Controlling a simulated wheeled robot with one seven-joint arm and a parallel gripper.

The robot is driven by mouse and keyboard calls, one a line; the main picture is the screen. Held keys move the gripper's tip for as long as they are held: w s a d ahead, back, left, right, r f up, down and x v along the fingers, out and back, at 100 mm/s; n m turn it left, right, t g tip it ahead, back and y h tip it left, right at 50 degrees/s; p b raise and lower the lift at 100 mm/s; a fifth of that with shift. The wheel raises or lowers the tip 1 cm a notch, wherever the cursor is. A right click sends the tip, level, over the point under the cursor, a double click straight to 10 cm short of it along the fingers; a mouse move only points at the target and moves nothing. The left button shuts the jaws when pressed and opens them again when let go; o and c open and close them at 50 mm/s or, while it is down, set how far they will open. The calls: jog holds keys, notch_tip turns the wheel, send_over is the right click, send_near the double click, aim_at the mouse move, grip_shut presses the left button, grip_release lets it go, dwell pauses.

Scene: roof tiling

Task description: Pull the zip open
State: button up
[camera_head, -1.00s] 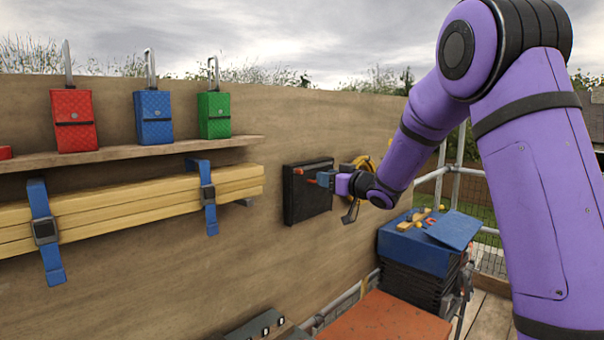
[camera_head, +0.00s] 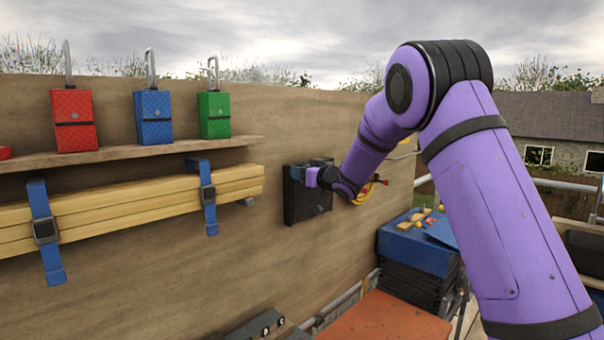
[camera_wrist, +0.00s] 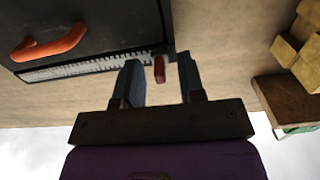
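The black pouch (camera_head: 304,206) is fixed to the wooden wall, and its near part also shows in the wrist view (camera_wrist: 95,22). An orange handle (camera_wrist: 50,43) is on its face. A row of pale zip teeth (camera_wrist: 85,66) runs along one edge. The orange zip pull (camera_wrist: 159,69) is at the end of the row nearest my gripper. My gripper (camera_wrist: 157,68) is open, with the pull between its two fingers and a gap visible on both sides. In the head view my gripper (camera_head: 300,173) is at the pouch's upper part and hides some of it.
Red (camera_head: 74,121), blue (camera_head: 154,117) and green (camera_head: 214,115) padlock-shaped boxes stand on a shelf (camera_head: 130,153) to the left. Strapped timber (camera_head: 130,208) is below it. A blue-topped stack (camera_head: 415,250) stands lower right.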

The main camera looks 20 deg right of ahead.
aim_at(331, 162)
grip_shut()
jog(key=w+d, duration=0.3)
jog(key=d, duration=0.2)
jog(key=w+d, duration=0.3)
jog(key=d, duration=0.2)
jog(key=w+d, duration=0.3)
jog(key=d, duration=0.3)
jog(key=shift+w, duration=0.1)
grip_release()
